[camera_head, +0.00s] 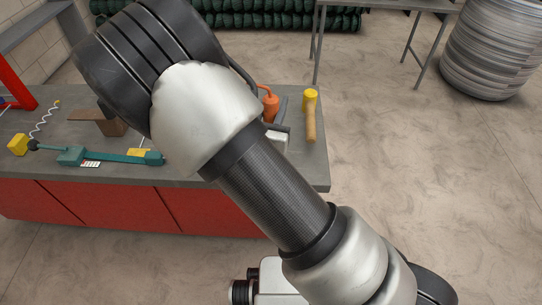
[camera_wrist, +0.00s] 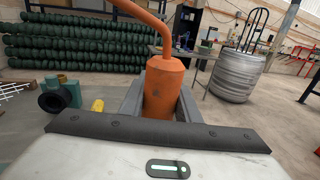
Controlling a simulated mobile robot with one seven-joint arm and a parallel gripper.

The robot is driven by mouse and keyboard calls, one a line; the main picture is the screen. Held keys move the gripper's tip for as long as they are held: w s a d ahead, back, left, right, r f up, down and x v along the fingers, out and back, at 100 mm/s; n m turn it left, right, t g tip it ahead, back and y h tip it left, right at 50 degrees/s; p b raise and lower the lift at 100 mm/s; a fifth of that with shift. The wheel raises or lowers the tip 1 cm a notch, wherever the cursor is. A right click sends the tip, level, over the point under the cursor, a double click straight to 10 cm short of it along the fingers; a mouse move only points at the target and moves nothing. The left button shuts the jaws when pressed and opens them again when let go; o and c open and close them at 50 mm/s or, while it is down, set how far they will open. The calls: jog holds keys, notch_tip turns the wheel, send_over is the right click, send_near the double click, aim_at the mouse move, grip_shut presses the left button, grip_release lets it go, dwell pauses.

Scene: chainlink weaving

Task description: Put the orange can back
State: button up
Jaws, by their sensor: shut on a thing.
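The orange can (camera_head: 270,106) has a long bent spout and shows just right of my arm, over the right part of the grey workbench (camera_head: 305,172). In the wrist view the orange can (camera_wrist: 163,88) is upright between the two grey fingers. My gripper (camera_wrist: 161,104) is shut on its body. In the head view my gripper (camera_head: 279,124) is partly hidden behind my arm. The can's base is hidden, so I cannot tell whether it touches the bench.
A yellow-headed mallet (camera_head: 311,122) with a wooden handle lies close to the right of the can. A teal tool (camera_head: 110,156), a brown block (camera_head: 97,122) and a yellow block (camera_head: 18,145) are on the bench's left. The bench's right edge is near the mallet.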

notch_tip(320, 180, down, 10)
jog(key=b, duration=0.2)
jog(key=shift+r+b, duration=0.25)
jog(key=shift+b, duration=0.15)
jog(key=shift+f, duration=0.15)
jog(key=o, duration=1.1)
jog(key=shift+o, duration=0.2)
